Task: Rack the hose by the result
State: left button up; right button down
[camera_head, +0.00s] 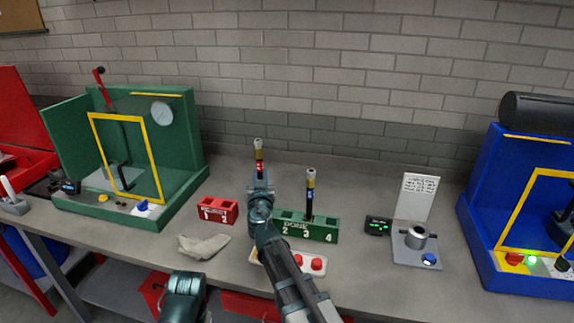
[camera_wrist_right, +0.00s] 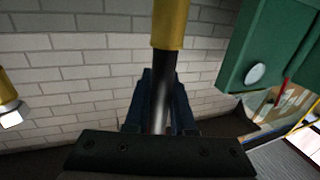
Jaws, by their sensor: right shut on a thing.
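My right gripper (camera_head: 259,189) is shut on a hose (camera_head: 259,157) with a gold end fitting and a red band, held upright. In the right wrist view the hose's dark body (camera_wrist_right: 162,88) runs between the fingers. In the head view it appears between the red rack (camera_head: 219,209), numbered 1 and 2, and the green rack (camera_head: 318,234), marked DONE with numbers. A second hose (camera_head: 309,200) with a blue band stands upright in the green rack; my arm hides that rack's left end. A gold fitting (camera_wrist_right: 8,105) shows at the wrist view's left edge. My left gripper is not visible.
A green machine (camera_head: 180,155) with a yellow frame stands left, a blue one (camera_head: 484,215) right. A small tester (camera_head: 414,238), display (camera_head: 377,226) and white sign (camera_head: 417,197) stand right of the green rack. A crumpled cloth (camera_head: 203,247) and red buttons (camera_head: 316,263) lie near the front.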

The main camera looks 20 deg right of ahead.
jog(key=w+d+r+p, duration=0.2)
jog(key=w+d, duration=0.1)
jog(key=w, duration=0.1)
jog(key=f+b, duration=0.5)
jog(key=shift+s+a, duration=0.15)
jog(key=shift+a, duration=0.2)
jog(key=shift+s, duration=0.1)
dwell(0.6)
jog(key=shift+f+b, duration=0.2)
jog(key=shift+b, duration=0.15)
jog(key=shift+f+b, duration=3.5)
jog(key=shift+f, duration=0.05)
jog(key=shift+r, duration=0.1)
